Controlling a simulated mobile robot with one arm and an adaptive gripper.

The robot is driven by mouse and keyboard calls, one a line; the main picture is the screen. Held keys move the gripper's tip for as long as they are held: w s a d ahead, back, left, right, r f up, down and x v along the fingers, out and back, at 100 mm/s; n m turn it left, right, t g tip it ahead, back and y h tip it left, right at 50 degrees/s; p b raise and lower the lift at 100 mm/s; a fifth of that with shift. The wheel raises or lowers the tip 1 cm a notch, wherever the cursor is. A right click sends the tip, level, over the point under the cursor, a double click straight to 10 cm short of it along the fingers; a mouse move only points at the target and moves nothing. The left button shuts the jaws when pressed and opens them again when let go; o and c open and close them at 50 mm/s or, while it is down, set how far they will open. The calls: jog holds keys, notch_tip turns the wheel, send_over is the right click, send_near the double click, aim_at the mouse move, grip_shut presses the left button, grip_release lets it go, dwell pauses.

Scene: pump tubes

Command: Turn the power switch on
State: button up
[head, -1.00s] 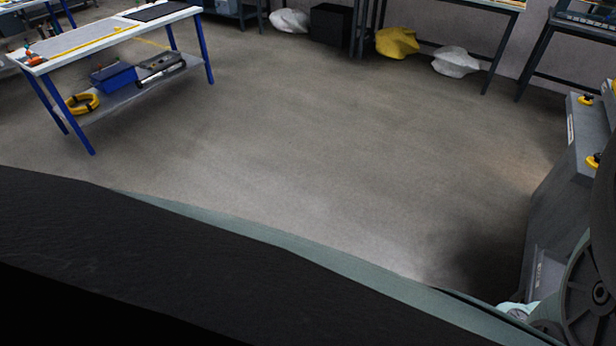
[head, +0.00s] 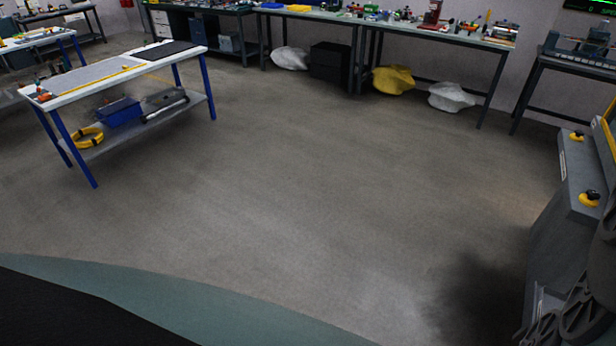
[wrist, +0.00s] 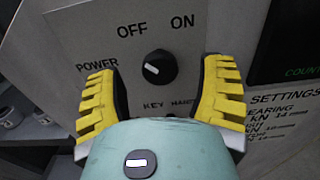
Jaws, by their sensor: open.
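The power switch (wrist: 159,68) is a round black rotary knob with a white pointer mark, on a grey panel (wrist: 80,35) in the wrist view. The panel reads OFF at upper left, ON at upper right, POWER at left. The pointer tilts toward the upper left, the OFF side. My gripper (wrist: 162,85) has its yellow-padded fingers open, one on each side of the knob. They appear apart from it; the exact depth gap cannot be told. The switch does not show in the head view.
In the head view a grey machine (head: 575,185) with yellow-and-black knobs stands at the right edge. A white-topped table (head: 120,72) with blue legs is at the left. Workbenches (head: 440,38) line the back wall. The floor between is clear.

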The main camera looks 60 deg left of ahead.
jog(key=shift+x, duration=1.35)
jog(key=shift+c, duration=0.3)
jog(key=c, duration=1.1)
